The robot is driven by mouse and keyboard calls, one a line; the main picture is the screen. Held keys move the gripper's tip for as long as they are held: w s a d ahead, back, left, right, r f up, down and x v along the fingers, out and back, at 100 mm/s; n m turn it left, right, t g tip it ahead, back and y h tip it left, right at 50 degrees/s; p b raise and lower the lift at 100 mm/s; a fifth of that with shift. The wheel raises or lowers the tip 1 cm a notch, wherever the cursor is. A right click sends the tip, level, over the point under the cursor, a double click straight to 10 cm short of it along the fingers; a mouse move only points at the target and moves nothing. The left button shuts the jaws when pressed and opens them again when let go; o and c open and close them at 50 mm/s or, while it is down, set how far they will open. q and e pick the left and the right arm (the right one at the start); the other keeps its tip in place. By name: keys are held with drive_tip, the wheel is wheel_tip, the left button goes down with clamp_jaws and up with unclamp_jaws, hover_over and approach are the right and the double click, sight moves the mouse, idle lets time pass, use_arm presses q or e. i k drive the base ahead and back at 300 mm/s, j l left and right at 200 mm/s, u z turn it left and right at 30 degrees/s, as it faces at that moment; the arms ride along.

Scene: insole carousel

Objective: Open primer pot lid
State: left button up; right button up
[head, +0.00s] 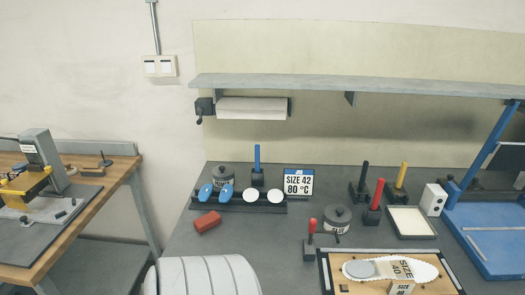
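Two dark grey lidded pots with small knobs stand on the grey bench (190,240). One pot (337,217) is right of the middle, just behind the wooden-faced fixture. The other pot (223,176) is at the back left, partly hidden by a rack with blue ovals. Both lids appear to be on. Neither of my grippers shows in the head view.
A red-handled tool (311,240) stands close left of the nearer pot, and a red-handled holder (374,205) close right. A shelf (360,86) overhangs the back.

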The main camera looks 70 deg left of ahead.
sight(224, 172)
drive_tip(key=u, duration=2.55)
